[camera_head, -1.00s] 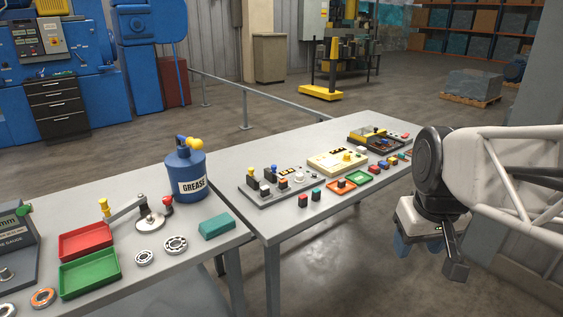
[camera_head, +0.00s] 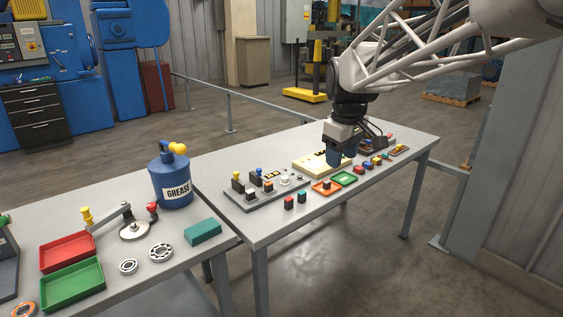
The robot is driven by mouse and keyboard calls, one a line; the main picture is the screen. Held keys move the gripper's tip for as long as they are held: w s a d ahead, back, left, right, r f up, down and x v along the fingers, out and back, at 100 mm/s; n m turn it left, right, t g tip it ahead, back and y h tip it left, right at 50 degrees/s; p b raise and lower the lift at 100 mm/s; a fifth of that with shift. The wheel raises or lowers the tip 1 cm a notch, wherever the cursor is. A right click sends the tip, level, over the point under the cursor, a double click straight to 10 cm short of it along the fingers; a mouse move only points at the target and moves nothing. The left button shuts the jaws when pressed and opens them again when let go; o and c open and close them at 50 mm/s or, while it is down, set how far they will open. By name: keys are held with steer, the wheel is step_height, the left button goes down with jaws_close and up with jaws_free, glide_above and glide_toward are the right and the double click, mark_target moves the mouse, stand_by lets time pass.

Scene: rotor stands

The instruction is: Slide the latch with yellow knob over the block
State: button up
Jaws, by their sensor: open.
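On the right-hand table, a grey base plate (camera_head: 240,199) bears two upright knobs, a yellow knob (camera_head: 237,176) at its left end and a blue knob (camera_head: 259,173) beside it. The yellow knob looks like a latch handle, but the latch's bar is too small to make out. My gripper (camera_head: 341,159) is open, pointing down over the beige panel (camera_head: 308,163), to the right of the grey plate and well apart from the yellow knob. It hides part of the beige panel.
Orange (camera_head: 315,188) and green (camera_head: 352,178) trays and small coloured blocks line the table's front edge. On the left-hand table stand a blue grease can (camera_head: 171,184), a yellow-knobbed lever (camera_head: 88,214), and red (camera_head: 46,256) and green (camera_head: 52,293) trays.

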steer(key=w+a+f+n, duration=0.1)
steer(key=w+a+n, duration=0.1)
steer(key=w+a, duration=0.35)
steer(key=w+a+n, duration=0.2)
steer(key=w+a, duration=0.1)
steer(key=w, duration=0.5)
steer(key=n+g, duration=0.2)
steer(key=n, duration=0.9)
glide_above(236, 172)
steer(key=f, duration=1.7)
steer(key=shift+s+d+f, duration=0.2)
steer(key=shift+f, duration=0.1)
steer(key=shift+w+a+f, duration=0.1)
steer(key=shift+a+f, duration=0.1)
steer(key=shift+a, duration=0.05)
steer(key=shift+f, duration=0.1)
steer(key=shift+f, duration=3.8)
jaws_close()
